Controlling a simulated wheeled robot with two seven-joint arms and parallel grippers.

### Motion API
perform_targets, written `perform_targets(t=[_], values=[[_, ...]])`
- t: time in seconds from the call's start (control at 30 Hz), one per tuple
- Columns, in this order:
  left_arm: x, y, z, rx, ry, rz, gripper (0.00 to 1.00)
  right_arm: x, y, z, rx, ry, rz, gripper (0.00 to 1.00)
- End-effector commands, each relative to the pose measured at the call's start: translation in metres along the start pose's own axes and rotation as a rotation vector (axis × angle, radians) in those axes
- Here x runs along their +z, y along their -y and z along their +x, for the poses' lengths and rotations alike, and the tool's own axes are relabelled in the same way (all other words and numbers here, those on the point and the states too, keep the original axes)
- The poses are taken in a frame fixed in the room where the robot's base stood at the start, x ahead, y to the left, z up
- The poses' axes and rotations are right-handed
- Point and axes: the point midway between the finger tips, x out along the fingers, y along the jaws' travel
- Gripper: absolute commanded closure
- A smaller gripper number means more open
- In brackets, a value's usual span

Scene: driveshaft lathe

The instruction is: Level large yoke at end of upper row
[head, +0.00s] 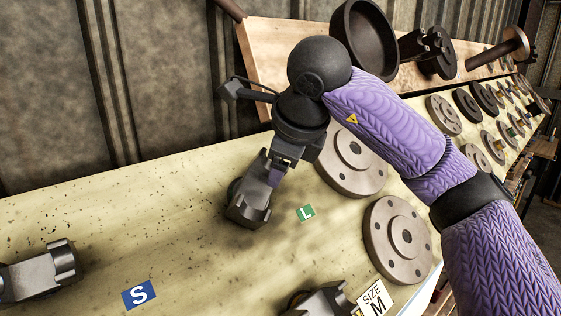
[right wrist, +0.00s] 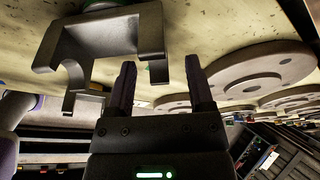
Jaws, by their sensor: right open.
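The large yoke (head: 250,203), a dark grey metal fork, stands on the table beside the green L label (head: 306,212) in the head view. My right gripper (head: 272,172) reaches down over it from the upper right and partly hides it. In the right wrist view the yoke (right wrist: 90,38) shows large at upper left, with one prong appearing between the open fingers of my right gripper (right wrist: 160,88). I cannot tell whether the fingers touch it. My left gripper is not in view.
Another yoke (head: 40,272) lies left of the blue S label (head: 139,294). A third yoke (head: 322,301) is cut off at the bottom near the M card (head: 374,299). Round flanges (head: 399,240) stand close at right. The table (head: 150,215) is clear left of the large yoke.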

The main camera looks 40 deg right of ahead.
Motion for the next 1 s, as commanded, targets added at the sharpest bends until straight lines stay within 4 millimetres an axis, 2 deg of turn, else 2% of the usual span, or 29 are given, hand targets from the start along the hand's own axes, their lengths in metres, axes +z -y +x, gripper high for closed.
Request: perform_targets(t=[0.1,0.33,0.6,0.67,1.0], values=[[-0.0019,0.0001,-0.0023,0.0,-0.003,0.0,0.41,-0.0001,-0.0001,0.0076,0.001,-0.001,-0.001,0.32],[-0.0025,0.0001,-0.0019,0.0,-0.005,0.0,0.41,-0.0001,-0.0003,0.0092,0.0,0.0,-0.001,0.32],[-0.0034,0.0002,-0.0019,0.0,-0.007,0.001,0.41,-0.0001,-0.0002,0.009,0.0,0.0,-0.001,0.9],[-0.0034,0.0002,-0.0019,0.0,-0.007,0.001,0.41,-0.0001,-0.0002,0.0089,0.0,0.0,-0.001,1.0],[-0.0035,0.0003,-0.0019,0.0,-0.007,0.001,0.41,0.0,-0.0001,0.0087,0.0,0.001,0.0,1.0]])
